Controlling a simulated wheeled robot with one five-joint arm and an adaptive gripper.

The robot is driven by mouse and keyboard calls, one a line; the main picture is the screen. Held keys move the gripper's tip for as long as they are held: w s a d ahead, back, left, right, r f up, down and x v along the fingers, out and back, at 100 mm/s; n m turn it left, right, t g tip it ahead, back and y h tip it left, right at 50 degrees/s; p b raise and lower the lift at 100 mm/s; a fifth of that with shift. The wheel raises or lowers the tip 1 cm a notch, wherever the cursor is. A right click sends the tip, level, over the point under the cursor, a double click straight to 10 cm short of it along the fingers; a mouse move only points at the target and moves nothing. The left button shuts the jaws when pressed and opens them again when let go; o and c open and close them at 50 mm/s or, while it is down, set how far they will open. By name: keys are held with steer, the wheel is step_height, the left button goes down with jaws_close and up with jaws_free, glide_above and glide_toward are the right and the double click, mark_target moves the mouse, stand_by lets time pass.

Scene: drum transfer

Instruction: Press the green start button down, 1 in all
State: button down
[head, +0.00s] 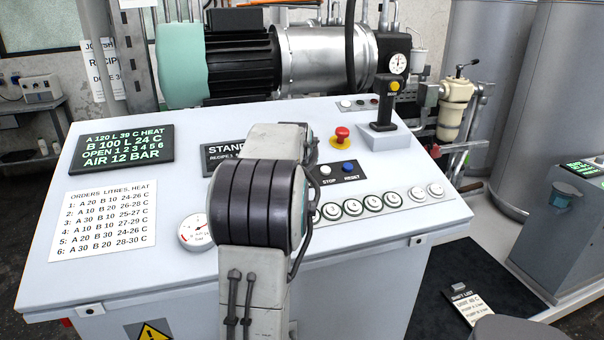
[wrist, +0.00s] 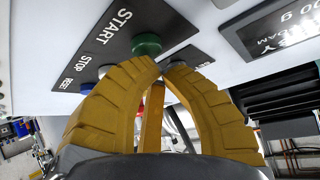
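The green start button (wrist: 147,43) sits on a dark label plate marked START (wrist: 112,28) in the wrist view. My gripper (wrist: 165,66) has yellow fingers that come together at the tips, with nothing seen between them. The tips are close to the green button, slightly below and right of it in the picture. I cannot tell whether they touch it. The button does not look clearly pressed or raised. In the head view my own arm hides the green button and my gripper.
The STOP button (head: 325,170) and blue RESET button (head: 348,168) are beside the start button. A red emergency knob (head: 342,136), a joystick (head: 384,105) and a row of numbered buttons (head: 353,208) are on the console (head: 120,265). A dark display (head: 125,147) stands at left.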

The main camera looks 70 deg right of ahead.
steer(key=shift+d+f+b, duration=0.1)
steer(key=shift+f+b, duration=0.25)
steer(key=shift+f, duration=0.15)
stand_by(0.8)
steer(key=shift+r, duration=0.15)
steer(key=shift+s+a+r+p, duration=0.1)
steer(key=shift+a+r+p, duration=0.1)
steer(key=shift+r+p, duration=0.4)
steer(key=shift+r, duration=0.25)
steer(key=shift+s+a+r+p, duration=0.15)
steer(key=shift+a+r+p, duration=0.1)
steer(key=shift+r, duration=0.5)
steer(key=shift+s+a+r+p, duration=0.1)
steer(key=shift+a+r+p, duration=0.15)
steer(key=shift+r, duration=0.5)
steer(key=shift+s+a+r+p, duration=0.15)
steer(key=shift+r+p, duration=0.15)
steer(key=shift+r, duration=0.45)
